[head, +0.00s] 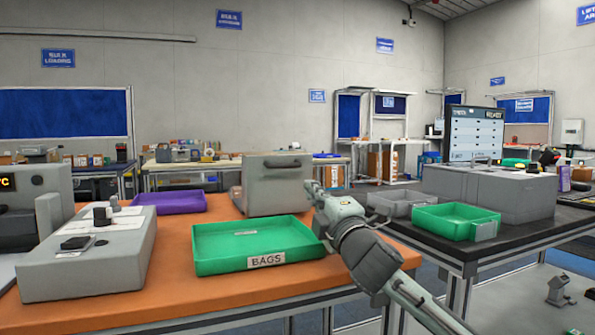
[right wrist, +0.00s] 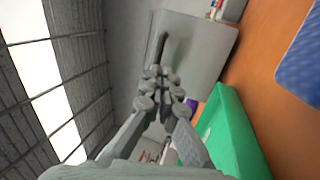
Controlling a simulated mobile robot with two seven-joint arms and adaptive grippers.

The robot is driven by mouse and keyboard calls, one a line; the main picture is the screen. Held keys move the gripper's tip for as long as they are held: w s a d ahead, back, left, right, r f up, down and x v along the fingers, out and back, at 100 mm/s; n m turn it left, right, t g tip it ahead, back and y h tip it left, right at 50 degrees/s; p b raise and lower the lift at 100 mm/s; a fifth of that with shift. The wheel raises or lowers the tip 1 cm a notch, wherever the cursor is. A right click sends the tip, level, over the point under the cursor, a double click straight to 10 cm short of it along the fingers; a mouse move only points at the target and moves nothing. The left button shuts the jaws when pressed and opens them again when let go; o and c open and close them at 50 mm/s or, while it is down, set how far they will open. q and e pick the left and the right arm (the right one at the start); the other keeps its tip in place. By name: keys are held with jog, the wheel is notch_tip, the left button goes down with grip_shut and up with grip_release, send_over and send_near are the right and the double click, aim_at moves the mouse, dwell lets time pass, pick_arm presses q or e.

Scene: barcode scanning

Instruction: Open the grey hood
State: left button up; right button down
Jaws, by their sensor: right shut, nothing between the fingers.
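The grey hood (head: 277,190) stands on the orange table behind the green tray. Its front panel faces me, with a dark bar handle (head: 283,164) near the top edge. I cannot tell whether the hood is fully down. My right gripper (head: 313,187) is shut and empty at the hood's right side in the head view. In the right wrist view the shut fingertips (right wrist: 161,72) overlap the grey hood panel (right wrist: 198,48), close to the lower end of the dark handle (right wrist: 160,48). Whether they touch it is unclear. My left gripper is out of view.
A green tray (head: 220,262) labelled BAGS sits in front of the hood, beside my right arm. A purple tray (head: 170,202) and a grey console (head: 95,270) are at the left. The dark table at the right holds another green tray (head: 455,222) and a grey box (head: 520,200).

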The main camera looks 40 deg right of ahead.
aim_at(291, 164)
jog(key=p+x, duration=0.1)
jog(key=x, duration=0.7)
jog(key=shift+r, duration=0.1)
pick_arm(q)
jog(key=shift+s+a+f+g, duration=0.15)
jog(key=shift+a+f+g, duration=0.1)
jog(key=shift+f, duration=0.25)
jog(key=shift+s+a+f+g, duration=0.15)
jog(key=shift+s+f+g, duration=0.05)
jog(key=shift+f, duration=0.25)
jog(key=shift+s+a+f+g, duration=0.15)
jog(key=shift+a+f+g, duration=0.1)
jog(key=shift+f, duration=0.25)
pick_arm(e)
jog(key=shift+w+d, duration=0.2)
jog(key=shift+w, duration=0.5)
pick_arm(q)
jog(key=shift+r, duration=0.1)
pick_arm(e)
jog(key=shift+r, duration=0.15)
